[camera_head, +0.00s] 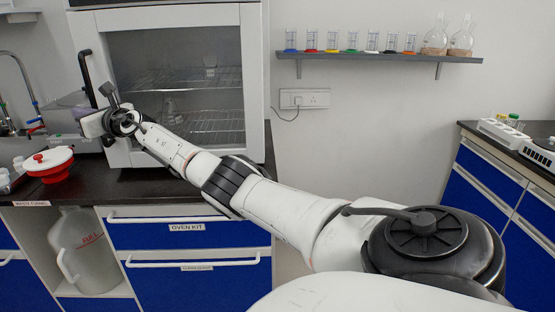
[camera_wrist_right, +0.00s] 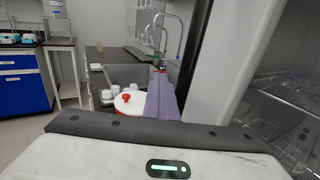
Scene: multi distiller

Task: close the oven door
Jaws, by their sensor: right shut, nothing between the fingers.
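The oven (camera_head: 258,90) is a white cabinet on the black counter. Its white-framed glass door (camera_head: 125,158) faces me, with wire racks showing through the glass. I cannot tell whether the door is flush or slightly ajar. A black bar handle (camera_head: 84,72) runs down the door's left side. My right gripper (camera_head: 84,112) is by the lower end of the handle, at the door's left edge. It is shut and empty; contact with the door is unclear. In the right wrist view the white door frame (camera_wrist_right: 218,70) rises close on the right. My left gripper is out of view.
A sink tap (camera_head: 22,80) is farther left. A wall shelf (camera_head: 380,57) holds several glass vessels. Blue drawers (camera_head: 190,234) are below the counter.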

